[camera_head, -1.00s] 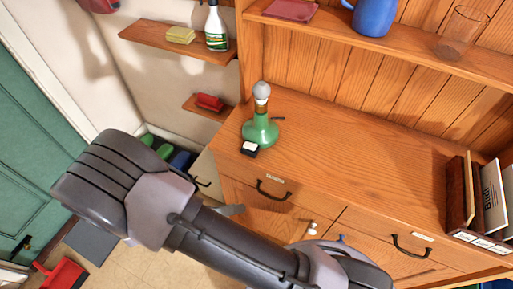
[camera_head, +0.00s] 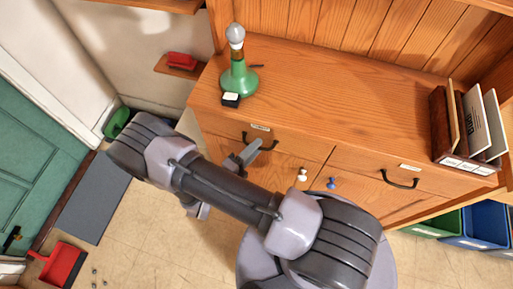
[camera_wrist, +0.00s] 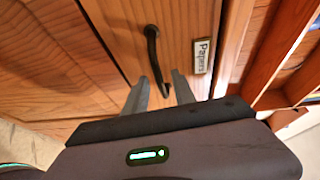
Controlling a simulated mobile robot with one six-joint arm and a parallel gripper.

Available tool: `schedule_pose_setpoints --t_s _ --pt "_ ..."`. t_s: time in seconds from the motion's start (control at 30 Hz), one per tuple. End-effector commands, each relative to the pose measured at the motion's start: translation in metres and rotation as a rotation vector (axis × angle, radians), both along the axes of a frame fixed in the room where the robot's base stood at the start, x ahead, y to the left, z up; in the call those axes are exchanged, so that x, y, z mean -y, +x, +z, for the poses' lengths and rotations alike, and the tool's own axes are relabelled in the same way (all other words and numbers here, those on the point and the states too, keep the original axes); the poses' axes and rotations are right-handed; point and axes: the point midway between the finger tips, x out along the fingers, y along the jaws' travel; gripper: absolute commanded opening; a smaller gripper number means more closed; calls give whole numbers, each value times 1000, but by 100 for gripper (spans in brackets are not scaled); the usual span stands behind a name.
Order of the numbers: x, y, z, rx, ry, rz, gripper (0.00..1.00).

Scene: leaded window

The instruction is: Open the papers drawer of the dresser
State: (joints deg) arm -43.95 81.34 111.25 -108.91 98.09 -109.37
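The papers drawer (camera_head: 290,147) is the dresser's left drawer in the head view, and its front looks flush with the dresser. Its dark bow handle (camera_head: 272,146) also shows upright in the wrist view (camera_wrist: 152,50), beside a label reading "Papers" (camera_wrist: 201,56). My gripper (camera_head: 245,157) is at this handle, partly hidden by my arm in the head view. In the wrist view my gripper (camera_wrist: 161,88) is open, with the lower end of the handle between its two fingertips. I cannot tell whether the fingers touch it.
A right drawer with its own handle (camera_head: 398,181) and door knobs (camera_head: 303,174) are nearby. A green lamp-like bottle (camera_head: 238,75) and a paper rack (camera_head: 440,125) stand on the dresser top. A red dustpan (camera_head: 62,265) and grey mat (camera_head: 95,200) lie on the floor at left.

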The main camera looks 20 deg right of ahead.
Motion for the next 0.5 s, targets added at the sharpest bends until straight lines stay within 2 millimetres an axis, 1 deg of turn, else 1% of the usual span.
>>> schedule_pose_setpoints --t_s 0.1,0.37,0.4,0.47,0.5 --pt "8 4 -1 -1 1 -1 32" --pt "9 6 -1 0 1 1 32" --pt "9 6 -1 0 1 1 28" --pt "9 6 -1 0 1 1 16" --pt "9 6 -1 -1 1 0 8"
